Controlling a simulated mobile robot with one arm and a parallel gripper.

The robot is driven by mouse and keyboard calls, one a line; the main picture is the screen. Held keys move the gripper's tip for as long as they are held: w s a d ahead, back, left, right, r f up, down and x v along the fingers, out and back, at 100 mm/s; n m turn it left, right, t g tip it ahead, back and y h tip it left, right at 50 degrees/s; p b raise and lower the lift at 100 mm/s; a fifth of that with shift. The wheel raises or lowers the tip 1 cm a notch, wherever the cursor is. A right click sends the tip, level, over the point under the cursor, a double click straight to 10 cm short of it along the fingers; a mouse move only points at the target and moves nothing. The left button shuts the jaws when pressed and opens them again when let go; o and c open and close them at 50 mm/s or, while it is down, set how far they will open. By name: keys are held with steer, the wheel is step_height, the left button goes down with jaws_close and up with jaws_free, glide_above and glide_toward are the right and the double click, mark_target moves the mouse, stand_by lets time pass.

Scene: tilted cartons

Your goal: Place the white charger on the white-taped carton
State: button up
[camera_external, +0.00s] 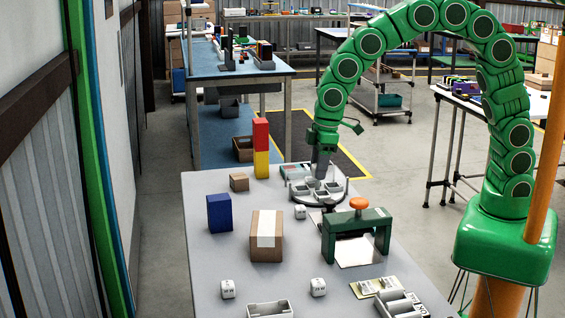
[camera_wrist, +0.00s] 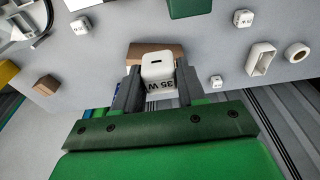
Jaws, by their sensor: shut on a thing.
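My gripper (camera_external: 321,172) is shut on the white charger (camera_wrist: 158,68), which is marked 35 W and sits between both fingers in the wrist view. I cannot make out the held charger in the external view. The white-taped carton (camera_external: 277,236) stands on the grey table, brown with a white strip over its top and front. In the external view my gripper is up and to the right of it, apart from it.
A blue box (camera_external: 219,213), a small brown box (camera_external: 239,182) and a red-yellow tower (camera_external: 261,150) stand left. A green frame with an orange knob (camera_external: 359,204) stands right of the carton. Several other white chargers (camera_external: 318,287) and an open white tray (camera_external: 270,309) lie around.

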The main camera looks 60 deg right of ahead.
steer(key=shift+w+a+f, duration=0.2)
steer(key=shift+w+f, duration=0.1)
steer(key=shift+f, duration=0.15)
steer(key=w+a+f, duration=0.4)
steer(key=w, duration=0.3)
glide_toward(265, 223)
steer(key=shift+s+d+f, duration=0.2)
steer(key=shift+s+f, duration=0.1)
steer(key=shift+f, duration=0.3)
steer(key=shift+w+a+f, duration=0.35)
steer(key=shift+w+f, duration=0.25)
steer(key=shift+f, duration=0.2)
steer(key=shift+w+f, duration=0.1)
steer(key=shift+f, duration=1.5)
steer(key=shift+f, duration=0.15)
steer(key=o, duration=1.1)
